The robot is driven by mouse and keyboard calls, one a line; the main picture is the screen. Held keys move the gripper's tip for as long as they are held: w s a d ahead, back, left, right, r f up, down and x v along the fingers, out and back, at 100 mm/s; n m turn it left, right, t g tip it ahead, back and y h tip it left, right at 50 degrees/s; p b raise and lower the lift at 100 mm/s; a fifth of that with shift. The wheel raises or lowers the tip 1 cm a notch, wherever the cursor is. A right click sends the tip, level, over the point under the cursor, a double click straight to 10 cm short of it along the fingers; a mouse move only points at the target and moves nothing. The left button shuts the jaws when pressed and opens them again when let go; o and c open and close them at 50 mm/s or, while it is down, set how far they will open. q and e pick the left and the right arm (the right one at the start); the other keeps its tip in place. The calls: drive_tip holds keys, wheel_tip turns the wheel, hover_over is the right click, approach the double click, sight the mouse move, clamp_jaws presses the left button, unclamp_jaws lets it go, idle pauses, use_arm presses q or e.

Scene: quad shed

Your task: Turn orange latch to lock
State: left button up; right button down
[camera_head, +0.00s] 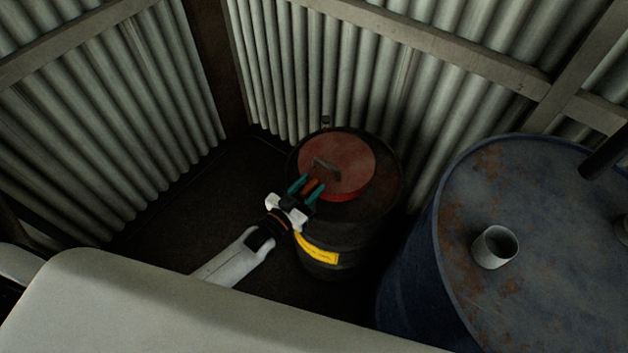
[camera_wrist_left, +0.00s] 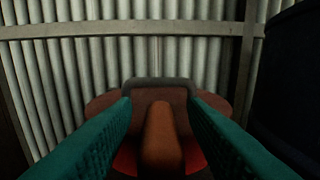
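The orange latch (camera_head: 311,185) is on the near edge of a round red lid with a dark handle. The lid (camera_head: 350,160) sits on top of a black drum (camera_head: 340,248). In the left wrist view the orange latch (camera_wrist_left: 161,140) points up the middle of the picture, with the dark handle (camera_wrist_left: 160,82) behind it. My left gripper (camera_head: 308,186) has its teal fingers on either side of the latch. The fingers are spread, with gaps visible between them and the latch. My right gripper is not in view.
A large blue, rusty drum (camera_head: 560,210) with a short pipe (camera_head: 495,247) on top stands at the right. Corrugated metal walls (camera_head: 120,130) close in behind. Dark floor (camera_head: 190,205) is clear left of the black drum.

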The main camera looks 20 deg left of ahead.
use_arm(q)
drive_tip(key=v, duration=0.9)
drive_tip(key=shift+s, duration=0.3)
drive_tip(key=shift+a, duration=0.15)
drive_tip(key=s+a+f+n+g+y, duration=0.1)
drive_tip(key=s+a+f+g+y, duration=0.2)
drive_tip(key=f, duration=0.7)
drive_tip(key=s+a+f+g+y, duration=0.1)
drive_tip(key=s+f+g, duration=0.4)
drive_tip(key=f, duration=0.6)
drive_tip(key=s+f+g+y, duration=0.1)
drive_tip(key=s+f+g, duration=0.3)
drive_tip(key=s+f, duration=0.3)
drive_tip(key=s+f+g+y, duration=0.1)
drive_tip(key=s+f+g, duration=0.2)
drive_tip(key=s, duration=1.5)
wheel_tip(320, 180, down, 4)
drive_tip(key=shift+s+a+r+n+g, duration=0.15)
drive_tip(key=shift+s+a+n+g, duration=0.15)
drive_tip(key=shift+a+n+g, duration=0.15)
